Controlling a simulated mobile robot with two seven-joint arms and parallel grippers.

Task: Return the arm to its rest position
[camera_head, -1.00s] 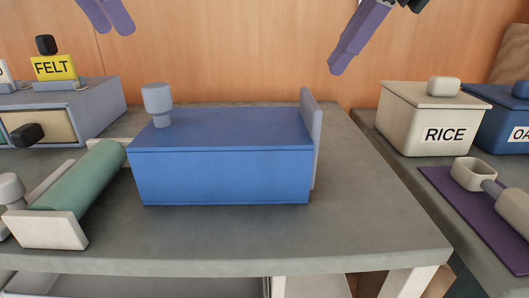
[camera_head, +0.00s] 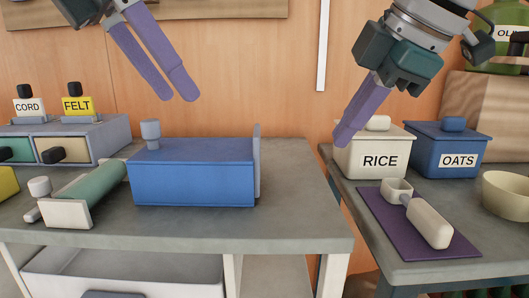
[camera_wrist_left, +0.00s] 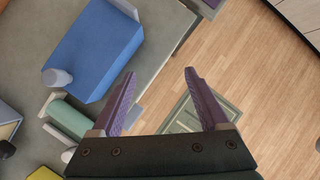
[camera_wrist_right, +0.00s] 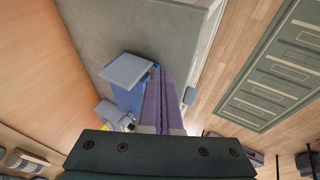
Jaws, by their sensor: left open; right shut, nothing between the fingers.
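My left gripper (camera_head: 178,98) is open and empty. It hangs in the air above and behind the blue crate (camera_head: 195,185) in the head view. The left wrist view shows its two fingers (camera_wrist_left: 160,73) apart with nothing between them. My right gripper (camera_head: 343,142) is shut and empty, its fingers pointing down in front of the wall and just left of the rice bin. The right wrist view shows its fingers (camera_wrist_right: 160,70) together. Neither gripper is seen touching anything.
A grey knob (camera_head: 150,134) and an upright grey panel (camera_head: 257,160) are at the crate. A green roller (camera_head: 97,185) lies left. Labelled drawers stand at the back left. The right table holds the rice bin (camera_head: 370,163), oats bin (camera_head: 447,155), scoop and bowl. A gap separates the tables.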

